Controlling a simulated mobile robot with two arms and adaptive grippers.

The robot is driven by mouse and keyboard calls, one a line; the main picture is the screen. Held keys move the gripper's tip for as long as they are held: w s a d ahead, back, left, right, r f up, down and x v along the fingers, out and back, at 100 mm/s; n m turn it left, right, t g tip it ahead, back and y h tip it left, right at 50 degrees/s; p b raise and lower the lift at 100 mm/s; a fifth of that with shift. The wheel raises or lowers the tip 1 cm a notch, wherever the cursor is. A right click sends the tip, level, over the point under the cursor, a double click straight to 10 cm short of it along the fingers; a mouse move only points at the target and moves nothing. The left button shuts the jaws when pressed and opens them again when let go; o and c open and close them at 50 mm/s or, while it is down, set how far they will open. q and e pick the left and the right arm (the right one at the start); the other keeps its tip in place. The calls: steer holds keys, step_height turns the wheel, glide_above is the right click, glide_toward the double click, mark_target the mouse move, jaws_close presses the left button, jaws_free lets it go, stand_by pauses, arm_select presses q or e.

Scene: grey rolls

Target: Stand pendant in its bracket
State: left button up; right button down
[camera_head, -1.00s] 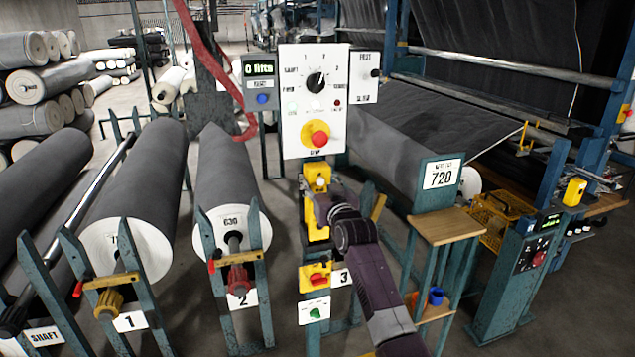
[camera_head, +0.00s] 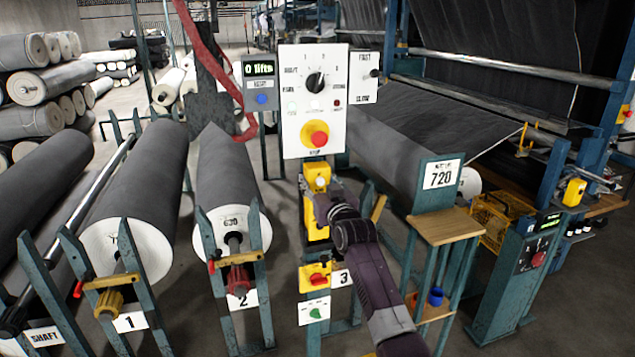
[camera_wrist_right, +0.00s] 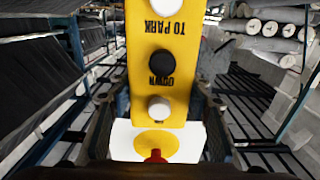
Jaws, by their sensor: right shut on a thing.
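The yellow pendant (camera_head: 317,232) is upright below the white control panel, in front of the teal post. My right gripper (camera_head: 320,207) reaches it from the lower right and is shut on its body. In the right wrist view the pendant (camera_wrist_right: 165,45) fills the middle, with white and black buttons and upside-down lettering that includes "TO PARK" and "DOWN". My fingers flank it there. The bracket cannot be made out apart from the pendant and post, so I cannot tell whether the pendant touches it. My left gripper is not in view.
The control panel (camera_head: 314,105) with a red stop button is just above the pendant. A small yellow switch box (camera_head: 315,275) is below it. Grey rolls (camera_head: 135,200) in teal stands are left. A wooden-topped stand (camera_head: 447,226) and a yellow crate (camera_head: 492,228) are right.

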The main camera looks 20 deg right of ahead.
steer(key=shift+f+b, duration=0.7)
steer(key=shift+f, duration=0.55)
steer(key=c, duration=1.3)
jaws_free()
steer(key=o, duration=0.4)
steer(key=shift+w+a+f, duration=0.1)
steer(key=shift+w+f, duration=0.2)
steer(key=shift+w, duration=0.05)
steer(key=shift+c, duration=0.2)
steer(key=shift+s+r, duration=0.1)
steer(key=shift+f, duration=0.2)
steer(key=s, duration=1.2)
steer(key=shift+d+r, duration=0.25)
